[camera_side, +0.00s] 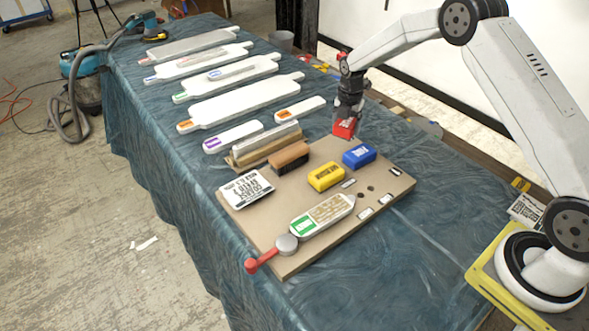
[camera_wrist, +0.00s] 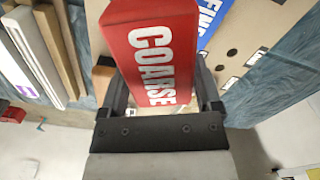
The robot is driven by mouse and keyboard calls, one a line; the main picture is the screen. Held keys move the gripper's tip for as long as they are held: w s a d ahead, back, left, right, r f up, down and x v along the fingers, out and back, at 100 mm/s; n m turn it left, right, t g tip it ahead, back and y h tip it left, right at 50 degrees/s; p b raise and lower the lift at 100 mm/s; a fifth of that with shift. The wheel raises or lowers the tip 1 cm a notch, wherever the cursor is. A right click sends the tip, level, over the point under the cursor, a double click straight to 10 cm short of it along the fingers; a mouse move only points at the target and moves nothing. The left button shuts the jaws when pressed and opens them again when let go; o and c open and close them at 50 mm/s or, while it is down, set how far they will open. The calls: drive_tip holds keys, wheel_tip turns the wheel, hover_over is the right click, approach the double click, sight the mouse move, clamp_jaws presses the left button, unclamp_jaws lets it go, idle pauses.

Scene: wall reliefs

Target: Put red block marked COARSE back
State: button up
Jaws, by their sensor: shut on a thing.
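The red block marked COARSE (camera_wrist: 152,55) is held between the two fingers of my gripper (camera_wrist: 160,100) in the wrist view. In the side view the red block (camera_side: 344,128) hangs below my gripper (camera_side: 346,112), beyond the back edge of the tan board (camera_side: 300,205) and above the blue cloth. A blue block (camera_side: 359,156), a yellow block (camera_side: 326,176) and a brown block (camera_side: 289,157) sit on the board. In the wrist view the blue block (camera_wrist: 208,20) is partly hidden behind the red block; its lettering is cut off.
A white paddle with a green label (camera_side: 322,214) lies on the board beside a red-handled clamp (camera_side: 265,260). A white text card (camera_side: 246,189) is at the board's left. Several white paddles (camera_side: 230,105) lie along the cloth-covered table. Small dark holes (camera_side: 365,190) and white labels mark the board's right.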

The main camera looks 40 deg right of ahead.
hover_over(333, 147)
drive_tip(key=shift+s+f, duration=0.1)
drive_tip(key=shift+f, duration=2.75)
drive_tip(key=shift+f, duration=0.15)
drive_tip(key=shift+w+f, duration=0.2)
drive_tip(key=shift+f, duration=1.35)
drive_tip(key=shift+f, duration=0.15)
drive_tip(key=o, duration=1)
wheel_tip(333, 147, up, 12)
